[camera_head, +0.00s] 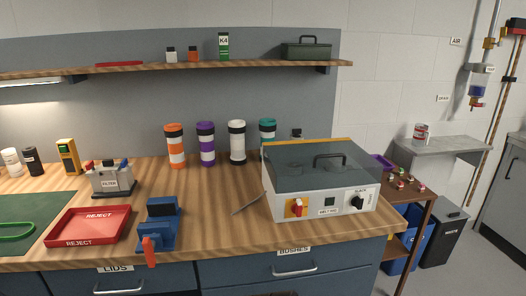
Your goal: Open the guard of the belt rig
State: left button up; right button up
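The belt rig (285,205) is a white box near the right end of the wooden bench. Its guard (295,165) is a dark see-through cover with a black handle (330,158) on top. The guard looks closed, lying over the top of the box. A red knob on a yellow plate (296,207), a label, and a black dial (357,202) are on the front. What lies under the guard is hard to make out. Neither of my grippers is in view.
Further left are a blue vise-like device (157,225) with a red lever, a red reject tray (88,226) and a filter unit (112,181). Several striped cylinders stand behind. A side table (412,194) stands right.

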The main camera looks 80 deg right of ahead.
aim_at(344, 146)
jog(key=z, duration=3.15)
